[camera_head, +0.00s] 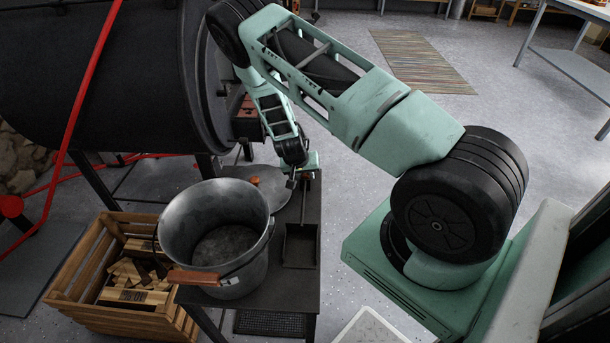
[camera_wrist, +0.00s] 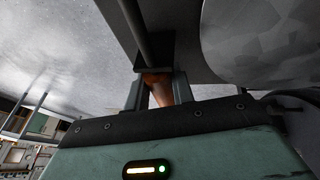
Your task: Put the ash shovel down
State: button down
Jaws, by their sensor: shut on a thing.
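The ash shovel has a dark square pan (camera_head: 300,246) and a thin shaft that runs up to my gripper (camera_head: 303,178). The pan is over the right part of a small dark table (camera_head: 295,290); I cannot tell whether it touches the top. In the wrist view my gripper (camera_wrist: 157,92) is shut on the shovel's brown wooden handle (camera_wrist: 158,86), and the dark shaft (camera_wrist: 146,40) leads away from it. In the head view my gripper largely hides the handle.
A metal bucket (camera_head: 191,220) with a wooden grip stands on the table, left of the pan. A round lid (camera_head: 270,192) lies behind it. A wooden crate (camera_head: 85,262) is on the floor at left. The black barrel stove (camera_head: 150,90) is behind.

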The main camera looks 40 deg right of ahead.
jog(key=c, duration=1.2)
grip_release()
jog(key=p+v, duration=0.1)
jog(key=v, duration=1.1)
